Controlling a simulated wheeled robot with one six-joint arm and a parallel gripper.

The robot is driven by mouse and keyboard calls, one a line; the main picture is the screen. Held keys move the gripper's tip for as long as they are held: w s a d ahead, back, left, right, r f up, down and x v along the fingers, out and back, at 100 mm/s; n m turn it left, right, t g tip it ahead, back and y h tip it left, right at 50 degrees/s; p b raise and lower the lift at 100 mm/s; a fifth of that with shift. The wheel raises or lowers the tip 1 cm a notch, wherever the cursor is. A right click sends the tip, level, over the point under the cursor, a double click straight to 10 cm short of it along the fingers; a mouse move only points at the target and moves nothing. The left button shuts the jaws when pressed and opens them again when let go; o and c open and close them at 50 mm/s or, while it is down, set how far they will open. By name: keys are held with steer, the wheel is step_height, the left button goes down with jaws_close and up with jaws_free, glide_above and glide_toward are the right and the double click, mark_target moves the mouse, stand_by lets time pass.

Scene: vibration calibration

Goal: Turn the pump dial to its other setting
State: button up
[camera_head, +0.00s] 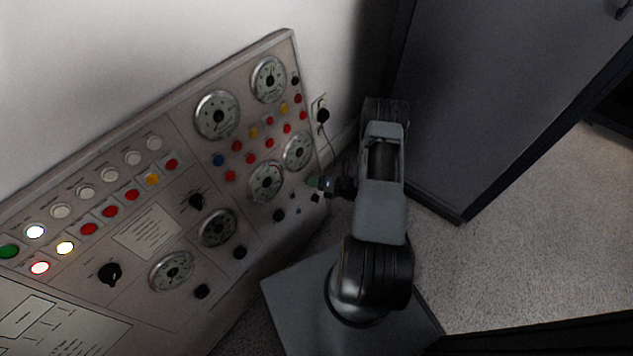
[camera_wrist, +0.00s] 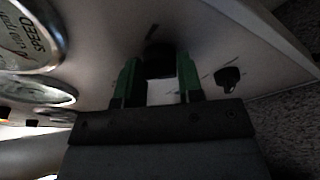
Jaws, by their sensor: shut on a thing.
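My gripper (camera_head: 314,182) reaches the right edge of the control panel in the head view, with my arm coming from the right. In the wrist view my gripper's two green fingers (camera_wrist: 157,82) stand on either side of a dark round dial (camera_wrist: 160,58) on the panel face and are shut on it. A short dark mark shows on the panel just above this dial. The dial is hidden behind my gripper in the head view, and its label cannot be read.
The sloping control panel (camera_head: 145,190) carries gauges, lit buttons and other black knobs. Another black knob (camera_wrist: 228,78) sits right of the held dial in the wrist view. A dark cabinet (camera_head: 480,90) stands at right. Carpet (camera_head: 520,250) is clear in front of it.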

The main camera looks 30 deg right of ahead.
steer(key=shift+n, duration=0.5)
steer(key=shift+h, duration=0.3)
steer(key=o, duration=0.9)
steer(key=p+v, duration=0.4)
steer(key=v, duration=1)
steer(key=shift+f, duration=0.15)
steer(key=shift+w, duration=0.1)
